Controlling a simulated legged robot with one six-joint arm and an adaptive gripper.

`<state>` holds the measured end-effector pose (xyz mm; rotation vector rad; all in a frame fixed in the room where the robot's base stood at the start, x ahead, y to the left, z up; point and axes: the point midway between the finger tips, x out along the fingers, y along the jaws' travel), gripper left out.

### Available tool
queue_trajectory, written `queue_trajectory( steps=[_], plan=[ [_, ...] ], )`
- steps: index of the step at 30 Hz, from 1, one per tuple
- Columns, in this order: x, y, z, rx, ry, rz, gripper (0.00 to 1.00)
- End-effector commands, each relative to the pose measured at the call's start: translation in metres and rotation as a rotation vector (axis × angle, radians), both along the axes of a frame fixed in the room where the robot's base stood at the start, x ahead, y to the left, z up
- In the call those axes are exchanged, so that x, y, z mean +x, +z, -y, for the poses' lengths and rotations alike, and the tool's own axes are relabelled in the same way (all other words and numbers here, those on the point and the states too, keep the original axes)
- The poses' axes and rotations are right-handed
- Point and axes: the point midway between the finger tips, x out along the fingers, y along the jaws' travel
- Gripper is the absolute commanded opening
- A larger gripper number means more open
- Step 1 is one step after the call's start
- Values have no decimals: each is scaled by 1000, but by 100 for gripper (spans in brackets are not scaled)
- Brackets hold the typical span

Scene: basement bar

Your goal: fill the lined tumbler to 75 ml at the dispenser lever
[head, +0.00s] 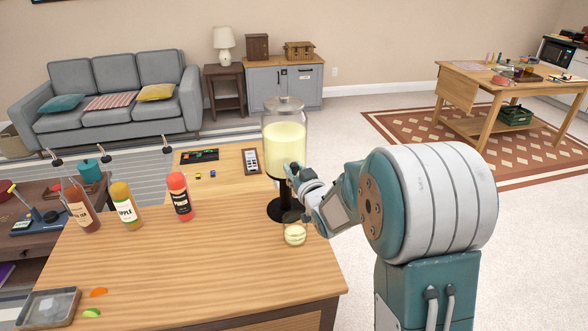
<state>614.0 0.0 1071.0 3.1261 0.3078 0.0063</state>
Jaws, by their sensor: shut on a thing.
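The glass dispenser (285,137) stands on the wooden counter, holding pale yellow liquid above a black stand. The tumbler (295,234) is upright on the counter at the front of the stand, below my gripper. It shows pale yellow inside; its lines and exact level are too small to read. My gripper (291,171) is at the lower front of the dispenser, shut on the lever, which the fingers mostly hide. My arm comes in from the right.
Bottles (126,205) stand at the left of the counter, with a red one (179,196) nearer the dispenser. A metal tray (49,307) and fruit slices lie front left. A small card or device (250,161) lies behind. The counter's middle is clear.

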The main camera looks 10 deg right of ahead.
Motion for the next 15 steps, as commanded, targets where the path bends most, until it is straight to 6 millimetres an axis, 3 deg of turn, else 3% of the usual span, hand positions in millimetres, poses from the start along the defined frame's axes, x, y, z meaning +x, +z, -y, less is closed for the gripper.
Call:
queue_trajectory(
  steps=[15],
  plan=[
    [-11, -3, 0, 1, 1, 225, 0]
  ],
)
